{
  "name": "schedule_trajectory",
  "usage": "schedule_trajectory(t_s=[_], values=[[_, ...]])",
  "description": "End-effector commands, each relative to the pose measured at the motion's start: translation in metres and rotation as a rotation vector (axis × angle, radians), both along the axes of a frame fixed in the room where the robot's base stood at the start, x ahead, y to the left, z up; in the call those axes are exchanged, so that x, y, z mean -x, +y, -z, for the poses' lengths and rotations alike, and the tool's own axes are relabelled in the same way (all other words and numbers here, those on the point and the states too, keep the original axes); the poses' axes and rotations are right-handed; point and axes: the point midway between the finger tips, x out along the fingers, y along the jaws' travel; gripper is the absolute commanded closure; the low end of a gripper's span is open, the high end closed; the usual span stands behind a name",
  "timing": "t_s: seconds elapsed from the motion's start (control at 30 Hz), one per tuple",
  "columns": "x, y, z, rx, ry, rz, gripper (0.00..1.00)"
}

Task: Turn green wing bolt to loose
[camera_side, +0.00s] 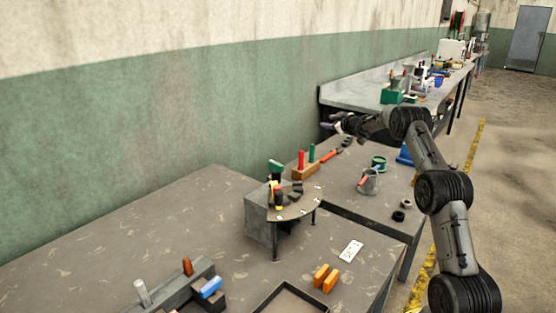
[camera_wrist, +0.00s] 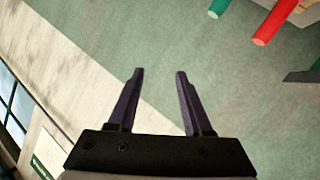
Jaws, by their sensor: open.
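I cannot make out a green wing bolt for certain. Small green parts in the side view are a green-topped piece (camera_side: 275,167) at the grey block, a green peg (camera_side: 311,153) in a wooden block, and a green ring-shaped piece (camera_side: 379,163) further right. My gripper (camera_side: 332,121) is raised above the far part of the benches, pointing left toward the wall, apart from all of these. In the wrist view my gripper (camera_wrist: 158,73) is open and empty, with wall behind it. A green rod end (camera_wrist: 219,8) shows at the top edge there.
A red peg (camera_side: 301,160) stands beside the green peg; a red rod (camera_wrist: 272,25) shows in the wrist view. A round stand (camera_side: 300,211) adjoins the grey block (camera_side: 257,218). Orange blocks (camera_side: 326,278) and a tray (camera_side: 262,303) lie in front. The left bench top (camera_side: 130,233) is largely clear.

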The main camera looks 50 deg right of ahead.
Motion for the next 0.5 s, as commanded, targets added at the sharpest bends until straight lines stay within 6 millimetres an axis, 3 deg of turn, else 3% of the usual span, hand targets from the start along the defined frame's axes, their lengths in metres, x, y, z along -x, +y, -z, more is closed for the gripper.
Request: schedule_trajectory(t_s=[0.13,0.27,0.37,0.5], values=[[0.02,-0.002,-0.011,-0.039,0.129,0.196,0.5],[0.041,0.019,-0.014,-0.126,0.268,0.319,0.5],[0.057,0.052,-0.017,-0.218,0.383,0.371,0.5],[0.077,0.123,-0.025,-0.378,0.55,0.369,0.5]])
